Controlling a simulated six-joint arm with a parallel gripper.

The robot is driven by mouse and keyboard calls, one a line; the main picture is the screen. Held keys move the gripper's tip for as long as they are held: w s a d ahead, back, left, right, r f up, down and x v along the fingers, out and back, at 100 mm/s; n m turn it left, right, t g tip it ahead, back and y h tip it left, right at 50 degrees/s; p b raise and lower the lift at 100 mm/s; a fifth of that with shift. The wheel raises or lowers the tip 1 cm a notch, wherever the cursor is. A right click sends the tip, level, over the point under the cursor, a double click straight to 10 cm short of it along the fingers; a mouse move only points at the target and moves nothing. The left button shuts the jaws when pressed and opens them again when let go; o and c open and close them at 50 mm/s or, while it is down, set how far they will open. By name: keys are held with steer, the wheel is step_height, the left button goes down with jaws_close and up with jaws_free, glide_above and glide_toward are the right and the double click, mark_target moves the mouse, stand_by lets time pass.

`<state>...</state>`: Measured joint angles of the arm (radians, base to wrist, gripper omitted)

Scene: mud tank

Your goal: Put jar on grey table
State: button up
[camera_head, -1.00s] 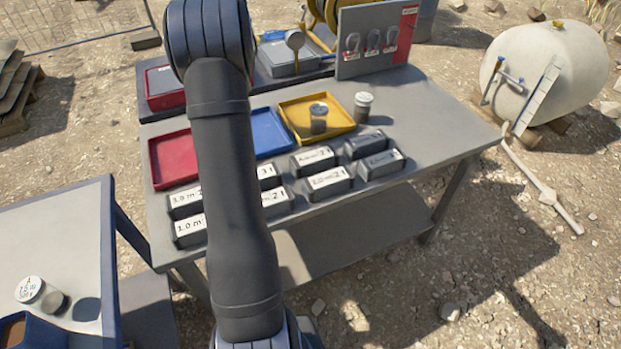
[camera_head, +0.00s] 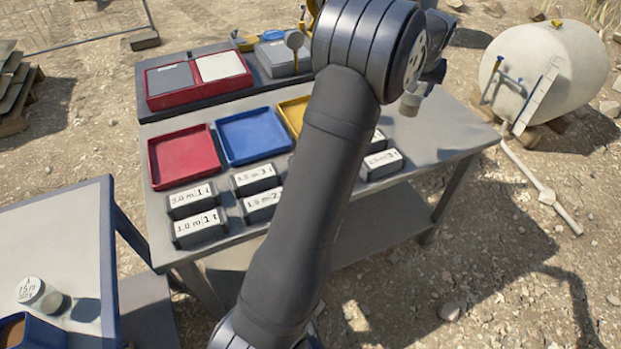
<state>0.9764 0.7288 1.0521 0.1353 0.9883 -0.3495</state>
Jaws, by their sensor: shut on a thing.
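My gripper (camera_head: 418,88) is at the right end of the grey table (camera_head: 440,130), partly hidden by my own wrist. It is shut on a small greyish jar (camera_head: 409,105), which hangs below it over the right part of the tabletop. I cannot tell how high the jar is above the surface. My arm hides most of the yellow tray (camera_head: 292,112) and the area around it.
A red tray (camera_head: 184,155) and a blue tray (camera_head: 253,135) lie on the table, with several labelled grey blocks (camera_head: 200,225) in front. A two-part red box (camera_head: 190,100) stands behind. A side table (camera_head: 60,240) at left holds a white-lidded container (camera_head: 29,289).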

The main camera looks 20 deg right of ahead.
steer(key=s+d+m, duration=0.1)
steer(key=s+d, duration=0.3)
steer(key=s, duration=0.4)
step_height(320, 180, down, 5)
steer(key=shift+w+a+f, duration=0.15)
steer(key=shift+w+f, duration=1.65)
steer(key=shift+w, duration=0.15)
steer(key=shift+w+a+f, duration=0.2)
steer(key=shift+w+f, duration=1.65)
steer(key=shift+w, duration=0.1)
steer(key=shift+w+a+f, duration=0.15)
steer(key=shift+w+f, duration=1.65)
steer(key=shift+w, duration=0.15)
steer(key=shift+f, duration=0.15)
steer(key=o, duration=1.3)
steer(key=shift+o, duration=0.2)
